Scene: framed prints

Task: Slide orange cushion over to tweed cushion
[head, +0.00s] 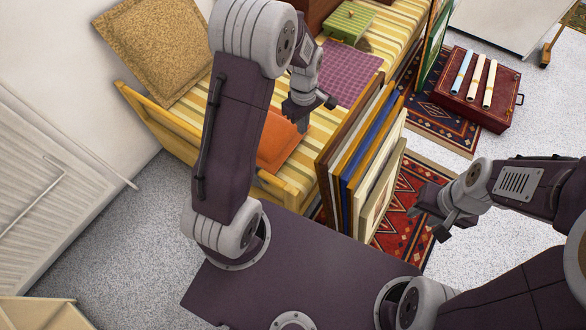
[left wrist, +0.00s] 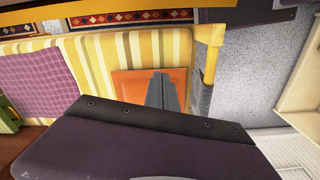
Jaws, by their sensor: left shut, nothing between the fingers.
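The orange cushion (head: 281,146) lies on the striped bench seat near its left end, partly hidden by my left arm in the head view. It also shows in the left wrist view (left wrist: 130,84). The tan tweed cushion (head: 152,48) leans tilted at the back of the bench, against the wall side. My left gripper (head: 303,121) is shut and empty above the bench, near the orange cushion. In the left wrist view its fingers (left wrist: 163,92) overlap the cushion's edge; I cannot tell whether they touch. My right gripper (head: 432,219) hangs over the patterned rug, away from both cushions; its finger gap is unclear.
Several framed prints (head: 378,170) stand in front of the bench. A purple checked cloth (head: 345,72) and a green box (head: 346,23) are further along the seat. The bench's wooden end rail (head: 278,190) is near my base. A red case (head: 462,88) lies at right.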

